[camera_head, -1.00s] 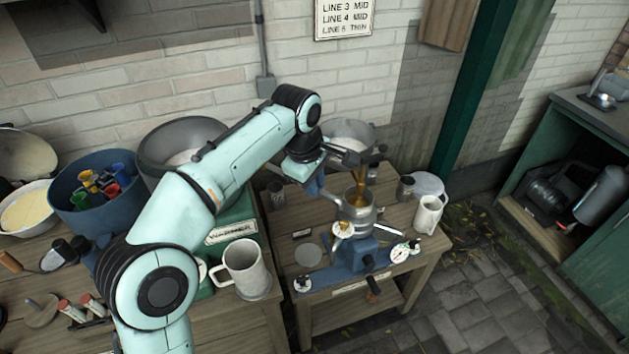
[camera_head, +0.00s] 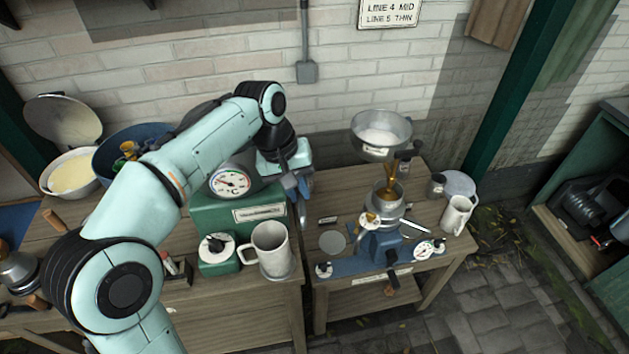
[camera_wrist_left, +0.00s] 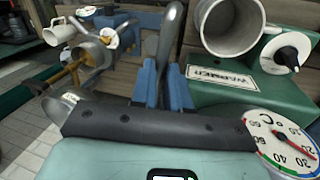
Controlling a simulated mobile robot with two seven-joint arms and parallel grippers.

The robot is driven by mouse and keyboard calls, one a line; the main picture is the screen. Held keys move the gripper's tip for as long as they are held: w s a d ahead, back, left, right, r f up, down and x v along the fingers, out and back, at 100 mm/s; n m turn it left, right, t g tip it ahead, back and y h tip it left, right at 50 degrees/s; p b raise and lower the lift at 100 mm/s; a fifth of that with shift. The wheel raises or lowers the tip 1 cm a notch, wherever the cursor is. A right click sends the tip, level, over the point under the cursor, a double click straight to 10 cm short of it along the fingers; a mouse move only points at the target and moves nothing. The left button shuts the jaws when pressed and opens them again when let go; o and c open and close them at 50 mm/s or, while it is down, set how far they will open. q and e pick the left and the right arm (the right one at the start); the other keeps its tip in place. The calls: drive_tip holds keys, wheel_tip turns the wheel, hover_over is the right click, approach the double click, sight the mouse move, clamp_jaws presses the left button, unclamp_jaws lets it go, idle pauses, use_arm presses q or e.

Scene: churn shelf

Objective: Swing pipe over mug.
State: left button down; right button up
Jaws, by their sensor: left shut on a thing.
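A pale mug (camera_head: 271,252) stands upright at the front right of the left bench, beside a green warmer. It shows large in the left wrist view (camera_wrist_left: 228,27), with its open mouth visible. My left gripper (camera_head: 301,187) is behind and to the right of this mug. In the left wrist view its blue fingers (camera_wrist_left: 164,88) are shut on a grey curved pipe (camera_wrist_left: 173,32). The pipe's free part appears beside the mug's mouth, not across it. The pipe's other end is hidden. My right gripper is not in view.
The green warmer (camera_head: 205,217) carries a temperature dial (camera_head: 230,182) and a knob (camera_head: 216,246). The right bench holds a blue-based device with a metal cup (camera_head: 388,206), a raised bowl (camera_head: 381,137) and a second mug (camera_head: 457,215). A gap separates the benches.

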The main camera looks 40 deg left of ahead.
use_arm(q)
drive_tip(key=shift+s+a+m+p, duration=0.25)
drive_tip(key=shift+s+a+m, duration=0.15)
drive_tip(key=shift+a+m, duration=0.2)
drive_tip(key=shift+s+a+m+p, duration=0.25)
drive_tip(key=shift+s+a+m, duration=0.15)
drive_tip(key=shift+a+m, duration=0.15)
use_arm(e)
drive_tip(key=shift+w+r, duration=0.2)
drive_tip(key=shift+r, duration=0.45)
use_arm(q)
drive_tip(key=c, duration=1.1)
unclamp_jaws()
drive_tip(key=shift+r, duration=0.1)
drive_tip(key=p+v, duration=0.4)
drive_tip(key=v, duration=0.9)
drive_tip(key=shift+w+a, duration=0.2)
drive_tip(key=shift+a, duration=0.1)
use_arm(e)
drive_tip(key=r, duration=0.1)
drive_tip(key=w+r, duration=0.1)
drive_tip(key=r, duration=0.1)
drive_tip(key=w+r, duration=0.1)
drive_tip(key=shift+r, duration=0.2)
use_arm(q)
drive_tip(key=shift+r, duration=0.15)
